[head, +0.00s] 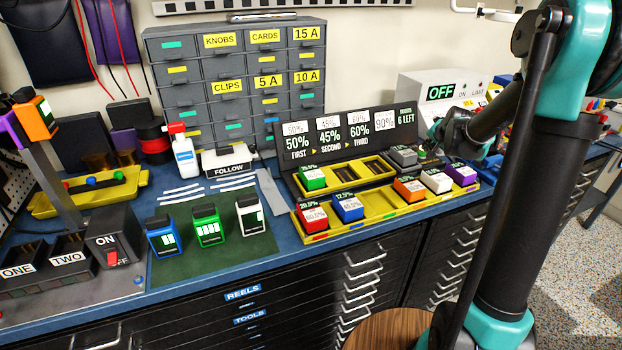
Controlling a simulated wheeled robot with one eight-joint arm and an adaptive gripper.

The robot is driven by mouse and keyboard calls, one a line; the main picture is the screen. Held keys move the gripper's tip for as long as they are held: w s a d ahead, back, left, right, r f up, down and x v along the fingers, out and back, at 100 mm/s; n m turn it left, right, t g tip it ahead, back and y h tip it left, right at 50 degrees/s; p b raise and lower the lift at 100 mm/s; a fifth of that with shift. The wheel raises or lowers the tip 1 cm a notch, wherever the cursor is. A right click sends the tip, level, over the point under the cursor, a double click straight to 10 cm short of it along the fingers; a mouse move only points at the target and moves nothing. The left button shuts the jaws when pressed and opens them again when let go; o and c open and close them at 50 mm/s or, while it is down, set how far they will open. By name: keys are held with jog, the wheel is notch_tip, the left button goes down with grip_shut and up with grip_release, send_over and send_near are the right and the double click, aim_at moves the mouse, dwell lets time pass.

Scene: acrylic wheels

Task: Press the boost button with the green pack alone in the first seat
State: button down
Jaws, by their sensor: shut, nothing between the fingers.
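A green pack (313,179) sits in the left, first seat of the yellow rack (340,168). The two seats to its right, under SECOND and THIRD, look empty. My gripper (431,153) is at the rack's back right end, beside a grey block (404,156). It is shut and empty, small and partly hidden by my own wrist. A small green spot shows by its tips. I cannot make out the boost button clearly or tell whether the gripper touches it.
In the front row stand red (314,218), blue (348,207), orange (409,189), white (437,181) and purple (462,173) packs. The sign (340,138) reads "6 LEFT". A white box (440,92) shows OFF. Blue, green and white devices stand on a green mat (215,262).

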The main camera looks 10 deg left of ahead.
jog(key=shift+r, duration=3)
